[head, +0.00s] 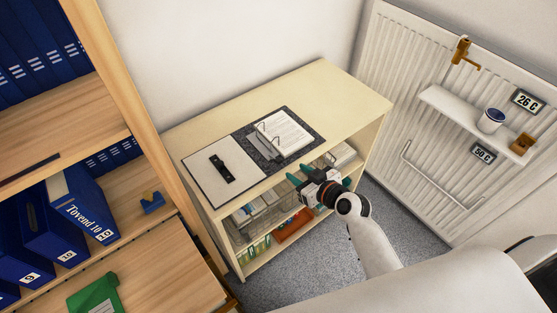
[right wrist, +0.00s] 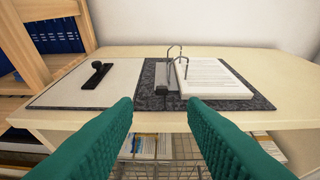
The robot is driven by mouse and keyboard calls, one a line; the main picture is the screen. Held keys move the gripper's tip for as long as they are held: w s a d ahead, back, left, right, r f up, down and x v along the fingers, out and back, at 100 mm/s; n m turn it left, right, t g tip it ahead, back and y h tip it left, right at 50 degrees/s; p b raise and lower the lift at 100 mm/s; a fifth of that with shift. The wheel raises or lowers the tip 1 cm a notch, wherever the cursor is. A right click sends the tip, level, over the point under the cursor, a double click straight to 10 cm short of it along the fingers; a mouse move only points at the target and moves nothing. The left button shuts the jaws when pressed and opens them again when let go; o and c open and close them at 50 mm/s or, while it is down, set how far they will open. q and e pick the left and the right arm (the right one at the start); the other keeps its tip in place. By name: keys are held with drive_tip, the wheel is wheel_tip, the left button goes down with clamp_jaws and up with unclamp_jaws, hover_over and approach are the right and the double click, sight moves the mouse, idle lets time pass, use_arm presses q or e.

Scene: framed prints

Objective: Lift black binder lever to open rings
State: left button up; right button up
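The binder lies spread flat on top of the low cabinet, with a pale left cover (head: 207,183) and a dark speckled right side (head: 313,137). A stack of printed paper (head: 284,133) lies on the right side, beside the metal ring mechanism (head: 264,147). In the right wrist view, the wire rings (right wrist: 175,58) rise beside the paper. A black lever-shaped piece (head: 221,169) lies on the pale cover; it also shows in the right wrist view (right wrist: 97,75). My right gripper (head: 300,179) is open and empty, in front of the cabinet edge, facing the binder. My left gripper is out of view.
The low cabinet (head: 345,93) has a bare top at right and shelves below holding a wire basket (head: 265,215) and an orange box (head: 293,227). A wooden shelf with blue binders (head: 75,205) stands left. A radiator (head: 400,80) with a small shelf (head: 470,125) is at right.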

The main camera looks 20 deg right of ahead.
sight(280, 162)
drive_tip(key=x, duration=0.9)
drive_tip(key=shift+w+f, duration=0.2)
drive_tip(key=shift+w, duration=0.05)
drive_tip(key=shift+w+a+f, duration=0.15)
drive_tip(key=shift+w+f, duration=0.1)
drive_tip(key=shift+w, duration=0.25)
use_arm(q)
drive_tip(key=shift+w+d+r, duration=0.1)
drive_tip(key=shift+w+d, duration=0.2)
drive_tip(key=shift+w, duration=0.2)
